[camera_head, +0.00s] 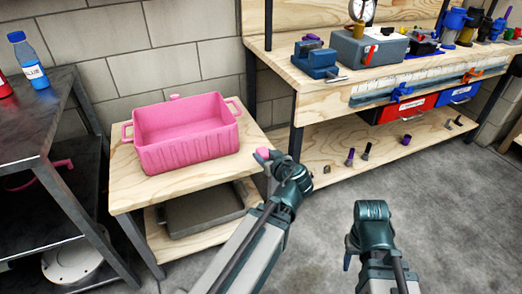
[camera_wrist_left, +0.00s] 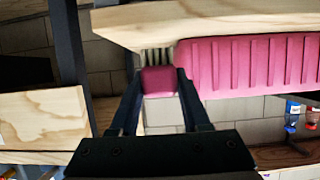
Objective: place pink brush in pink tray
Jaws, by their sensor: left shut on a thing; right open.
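The pink tray (camera_head: 190,155) sits on the small wooden table, open side up; the part of its inside that shows is empty. Its ribbed wall (camera_wrist_left: 250,70) fills the upper right of the left wrist view. My left gripper (camera_head: 268,156) is shut on the pink brush (camera_head: 262,153), to the right of the tray near the table's edge. In the left wrist view the brush (camera_wrist_left: 159,80) sits between the two fingers, with pale bristles pointing away from my gripper. My right gripper (camera_head: 349,252) is open, above the floor at lower right; its fingers are mostly hidden.
The small wooden table (camera_head: 135,183) has bare wood around the tray. A dark metal rack (camera_head: 40,120) with a blue bottle (camera_head: 28,60) stands at left. A wooden workbench (camera_head: 340,85) with tools and red and blue bins (camera_head: 405,108) stands at right. The grey floor between is clear.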

